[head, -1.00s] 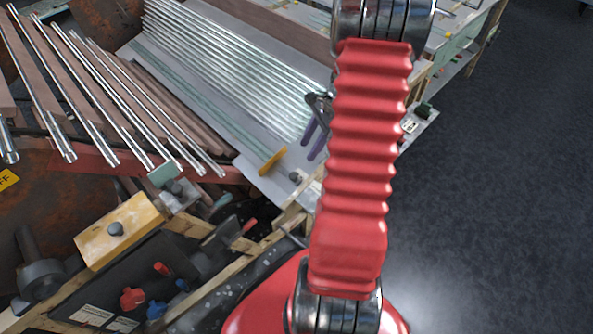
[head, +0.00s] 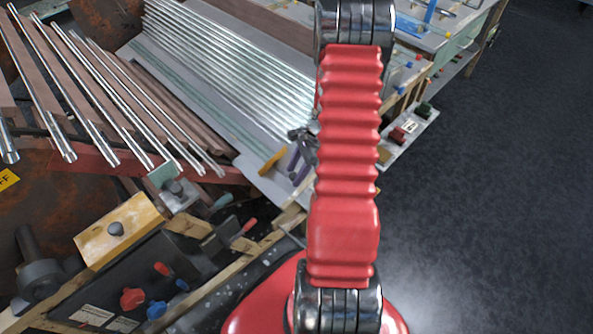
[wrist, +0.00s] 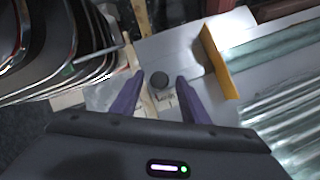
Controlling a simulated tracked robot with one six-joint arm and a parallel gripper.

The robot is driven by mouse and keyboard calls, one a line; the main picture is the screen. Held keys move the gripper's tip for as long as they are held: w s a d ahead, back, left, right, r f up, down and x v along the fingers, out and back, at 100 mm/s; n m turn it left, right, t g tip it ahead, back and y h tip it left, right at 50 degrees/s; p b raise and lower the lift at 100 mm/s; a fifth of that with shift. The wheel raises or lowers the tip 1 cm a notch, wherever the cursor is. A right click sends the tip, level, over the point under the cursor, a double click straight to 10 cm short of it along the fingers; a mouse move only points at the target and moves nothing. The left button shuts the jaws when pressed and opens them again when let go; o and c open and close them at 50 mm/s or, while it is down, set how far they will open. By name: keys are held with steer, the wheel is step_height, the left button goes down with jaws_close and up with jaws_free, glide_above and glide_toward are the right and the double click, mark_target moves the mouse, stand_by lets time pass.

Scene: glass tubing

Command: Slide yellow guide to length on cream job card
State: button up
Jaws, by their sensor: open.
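The yellow guide (head: 272,160) is a short bar standing across the grey plate, near the lower ends of the glass tubes. In the wrist view the yellow guide (wrist: 218,62) is right of my right finger, apart from it. In the head view my gripper (head: 298,175) is just right of the guide.
Glass tubes (head: 230,65) lie in a row on the grey plate. More rods (head: 95,90) rest on wooden strips at left. A yellow block (head: 122,230) and clamps crowd the lower left. Open dark floor (head: 490,200) is at right.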

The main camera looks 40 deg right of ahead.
jaws_close()
stand_by(0.5)
